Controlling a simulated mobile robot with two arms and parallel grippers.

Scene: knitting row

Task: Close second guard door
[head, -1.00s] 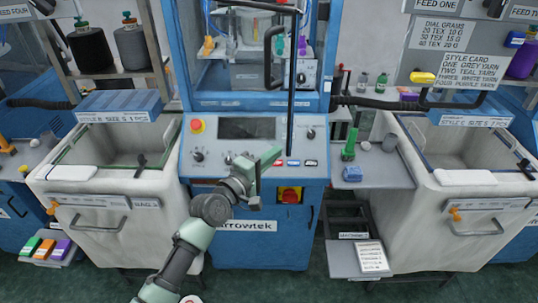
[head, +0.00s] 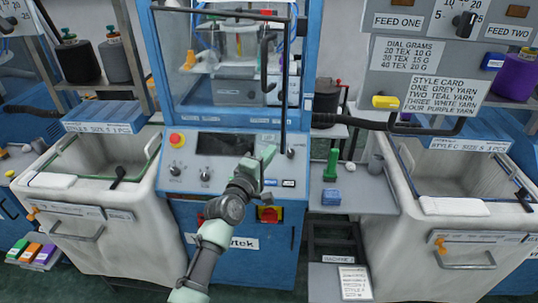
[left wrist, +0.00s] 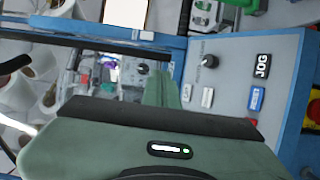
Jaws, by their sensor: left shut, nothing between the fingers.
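The middle blue machine (head: 222,120) has a clear-fronted guard. A black-edged door frame (head: 285,95) with a black bar handle (head: 264,65) shows at its front. Its long upright bar reaches down over the control panel, so it seems to stand out from the machine. How far it is open is hard to tell. My right gripper is not in view.
The control panel (head: 225,143) carries a red stop button (head: 177,140) and knobs. A side shelf (head: 350,195) holds a green-handled item and a blue block. Fabric bins stand at left (head: 100,215) and right (head: 440,230). A black hose (head: 370,124) runs at right.

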